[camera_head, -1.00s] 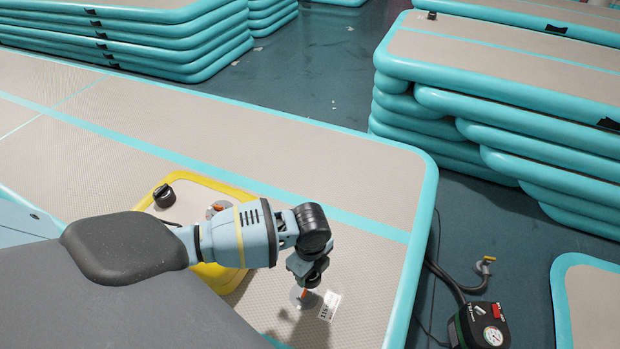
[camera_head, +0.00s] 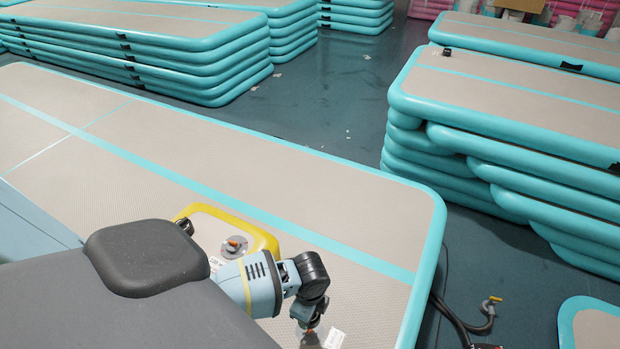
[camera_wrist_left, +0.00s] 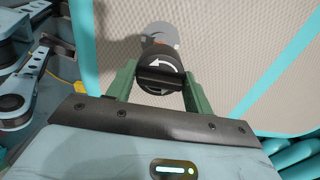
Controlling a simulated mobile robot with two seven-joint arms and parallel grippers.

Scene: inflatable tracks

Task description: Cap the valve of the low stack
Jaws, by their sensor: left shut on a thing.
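The low stack's top (camera_head: 330,220) is a beige mat with teal edges. My left gripper (camera_head: 306,326) is over its near right part. In the left wrist view the green fingers (camera_wrist_left: 160,88) are shut on a round black cap (camera_wrist_left: 158,74) with a white curved arrow. A grey valve disc (camera_wrist_left: 160,31) and a bit of orange show just behind the cap. I cannot tell whether the cap touches the valve. In the head view the gripper and the picture's bottom edge hide most of that valve. My right gripper is not in view.
A yellow-edged piece (camera_head: 262,238) with an orange-stemmed valve (camera_head: 237,246) lies on the mat, partly behind my arm. A black object (camera_head: 185,226) sits on its left. A white label (camera_head: 334,338) is beside the gripper. A hose (camera_head: 482,318) lies on the floor at right. Taller stacks (camera_head: 500,150) stand behind.

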